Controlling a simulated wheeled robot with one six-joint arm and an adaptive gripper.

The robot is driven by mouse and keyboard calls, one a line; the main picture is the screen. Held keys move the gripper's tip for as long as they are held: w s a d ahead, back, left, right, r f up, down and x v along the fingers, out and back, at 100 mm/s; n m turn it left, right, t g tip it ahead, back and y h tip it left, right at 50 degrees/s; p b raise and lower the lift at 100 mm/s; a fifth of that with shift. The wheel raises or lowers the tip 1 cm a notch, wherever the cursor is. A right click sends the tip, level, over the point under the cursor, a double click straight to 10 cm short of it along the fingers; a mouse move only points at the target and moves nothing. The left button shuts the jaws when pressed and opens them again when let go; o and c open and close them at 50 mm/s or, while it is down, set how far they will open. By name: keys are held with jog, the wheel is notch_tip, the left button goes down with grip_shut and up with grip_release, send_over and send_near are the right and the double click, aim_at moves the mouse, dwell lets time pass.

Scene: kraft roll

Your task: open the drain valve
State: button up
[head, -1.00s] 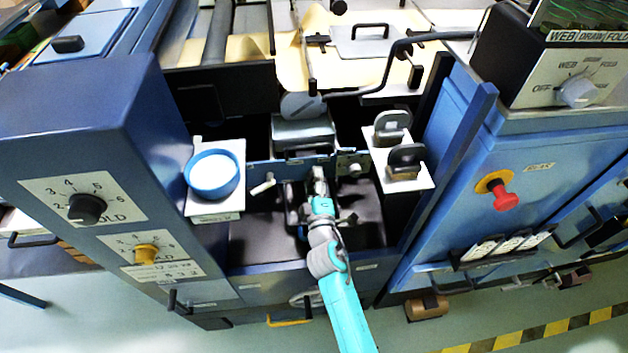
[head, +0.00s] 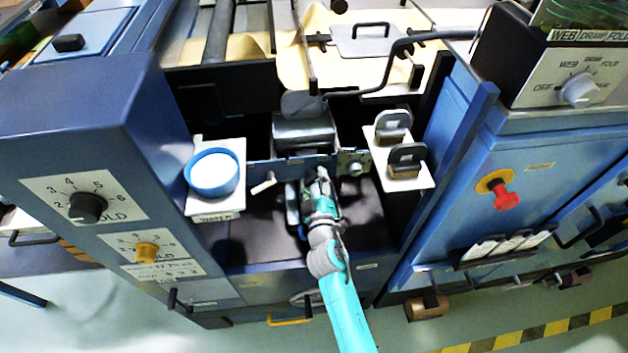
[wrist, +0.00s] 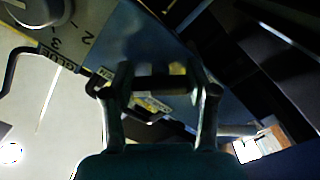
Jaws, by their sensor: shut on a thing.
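My gripper (head: 321,176) reaches into the dark recess in the middle of the machine, just below the blue crossbar (head: 290,172). In the wrist view my gripper (wrist: 161,84) has its two fingers apart, with a dark bar (wrist: 160,84) spanning between the tips, and it is shut on that bar. The bar may be the drain valve's handle, but I cannot tell for sure. In the head view the fingers and wrist hide the held part. A small white lever (head: 263,186) sticks out of the crossbar to the left of my gripper.
A white shelf with a blue-rimmed round cup (head: 212,173) stands left of the recess. A red knob (head: 505,198) sticks out of the right cabinet. In the wrist view a glue dial (wrist: 35,12) is close at upper left.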

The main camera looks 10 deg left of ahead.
jog(key=shift+f, duration=0.1)
jog(key=o, duration=1.2)
jog(key=shift+c, duration=0.2)
jog(key=shift+s, duration=0.15)
jog(key=v, duration=1.1)
jog(key=shift+s+d, duration=0.15)
jog(key=shift+s, duration=0.2)
jog(key=s+d+f+m+g+h, duration=0.1)
jog(key=s+d+f+m, duration=0.15)
jog(key=s+d, duration=0.65)
jog(key=s+d+f+m+g, duration=0.1)
jog(key=s+d+f+m, duration=0.15)
jog(key=s+d, duration=0.6)
jog(key=s+d+r+m+h, duration=0.2)
jog(key=s+r, duration=0.3)
jog(key=s, duration=0.5)
jog(key=s+d+r+m+h, duration=0.2)
jog(key=s+r+m, duration=0.3)
jog(key=s, duration=0.6)
jog(key=shift+d+g, duration=0.3)
jog(key=shift+d, duration=0.4)
